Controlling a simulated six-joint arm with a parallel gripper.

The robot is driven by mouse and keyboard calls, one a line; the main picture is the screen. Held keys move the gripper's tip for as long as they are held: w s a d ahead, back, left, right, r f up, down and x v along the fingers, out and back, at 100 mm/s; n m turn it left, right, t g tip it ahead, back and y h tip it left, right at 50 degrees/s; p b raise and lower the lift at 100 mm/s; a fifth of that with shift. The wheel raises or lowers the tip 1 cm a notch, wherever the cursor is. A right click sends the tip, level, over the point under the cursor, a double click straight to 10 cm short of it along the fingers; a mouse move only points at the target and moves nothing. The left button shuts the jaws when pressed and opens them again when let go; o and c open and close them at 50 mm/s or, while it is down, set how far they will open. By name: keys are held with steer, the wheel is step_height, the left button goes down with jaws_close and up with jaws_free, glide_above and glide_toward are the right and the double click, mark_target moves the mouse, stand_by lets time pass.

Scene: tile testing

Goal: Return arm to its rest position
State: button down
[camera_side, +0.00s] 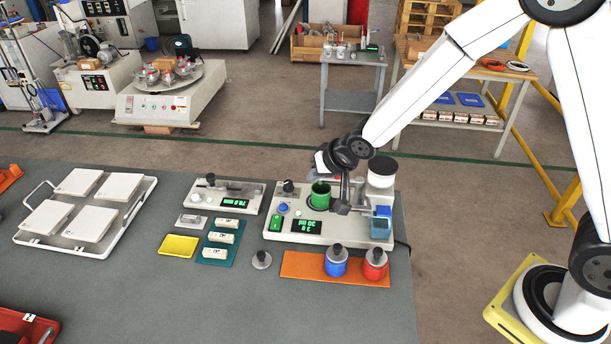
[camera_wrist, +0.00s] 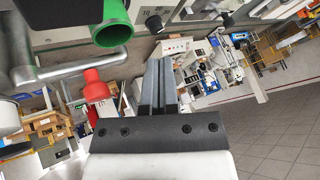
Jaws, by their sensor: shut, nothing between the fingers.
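My gripper is shut and empty in the wrist view (camera_wrist: 158,72), its two dark fingers together. In the side view, the end of my arm is above and behind the green cup (camera_side: 320,200) on the white testing device (camera_side: 338,232); my fingertips are hard to make out there. The wrist view also shows the green cup (camera_wrist: 112,35), left of my fingers and apart from them in the picture. A grey metal bracket (camera_wrist: 65,67) runs beside it.
A white canister (camera_side: 381,173) and blue container (camera_side: 381,228) stand right of the cup. Blue (camera_side: 336,264) and red (camera_side: 375,266) lidded pots stand on an orange mat (camera_side: 300,265). White tiles (camera_side: 116,188) lie in a rack at left.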

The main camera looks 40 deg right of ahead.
steer(key=s+d+r+n+g, duration=0.1)
steer(key=s+d, duration=0.3)
steer(key=s, duration=0.6)
steer(key=s+d+r+n+g+h, duration=0.1)
steer(key=s+d+n+g, duration=0.1)
steer(key=s, duration=0.7)
steer(key=shift+s+d+r+n+g+h, duration=0.3)
steer(key=shift+s+d+n+g, duration=0.1)
steer(key=shift+d+g, duration=0.6)
